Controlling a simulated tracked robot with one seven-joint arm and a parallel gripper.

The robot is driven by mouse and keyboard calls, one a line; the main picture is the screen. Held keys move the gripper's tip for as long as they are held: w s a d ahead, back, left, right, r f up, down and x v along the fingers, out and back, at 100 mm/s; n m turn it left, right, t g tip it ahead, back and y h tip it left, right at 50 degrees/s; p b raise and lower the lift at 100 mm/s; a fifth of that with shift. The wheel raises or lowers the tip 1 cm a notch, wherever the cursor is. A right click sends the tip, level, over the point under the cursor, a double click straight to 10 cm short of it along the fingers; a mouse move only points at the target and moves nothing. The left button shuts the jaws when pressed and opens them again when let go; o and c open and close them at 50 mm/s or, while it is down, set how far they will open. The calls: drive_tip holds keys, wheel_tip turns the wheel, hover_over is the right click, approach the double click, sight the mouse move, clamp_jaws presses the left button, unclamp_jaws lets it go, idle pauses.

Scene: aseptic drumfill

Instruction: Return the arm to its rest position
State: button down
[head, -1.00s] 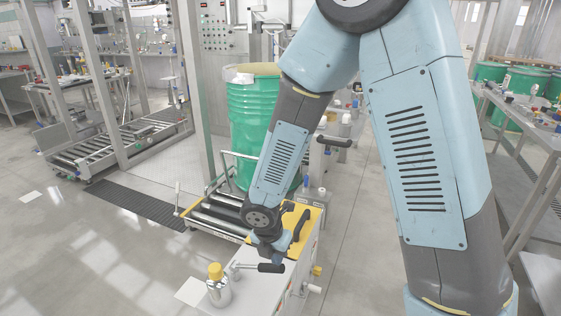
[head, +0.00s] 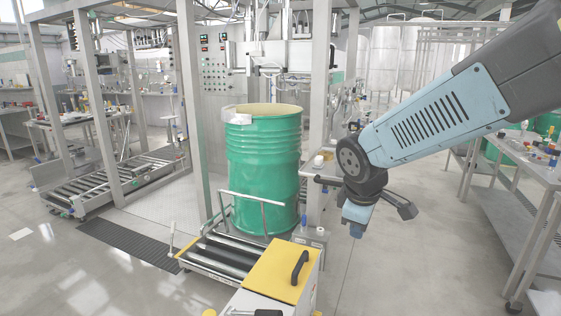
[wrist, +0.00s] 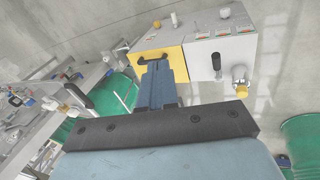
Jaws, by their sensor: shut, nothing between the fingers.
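My gripper (head: 356,222) hangs at the end of my raised light-blue arm, right of the green drum (head: 264,170) in the head view. It is apart from the drum, with open air and floor around it. In the wrist view my gripper's blue fingers (wrist: 158,66) are together and hold nothing. They appear in line with the yellow-topped cabinet (wrist: 175,62) and its black handle (wrist: 148,53), which lie farther off. In the head view the fingertips are small and hard to make out.
The yellow-topped cabinet (head: 262,272) and roller conveyor (head: 215,254) stand below and left of my gripper. A steel post (head: 320,110) rises behind the drum. A cluttered bench (head: 520,150) stands at the right under my arm. Grey floor between is clear.

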drive_tip(key=s+d+r+m+t+y, duration=0.1)
drive_tip(key=s+d+r+m, duration=0.5)
drive_tip(key=s+r+m, duration=0.3)
drive_tip(key=s+m, duration=0.1)
drive_tip(key=m, duration=0.1)
drive_tip(key=shift+s+d+r+m+t, duration=0.15)
drive_tip(key=shift+s+d+m+t, duration=0.2)
drive_tip(key=shift+s+m+t, duration=0.05)
idle(2.4)
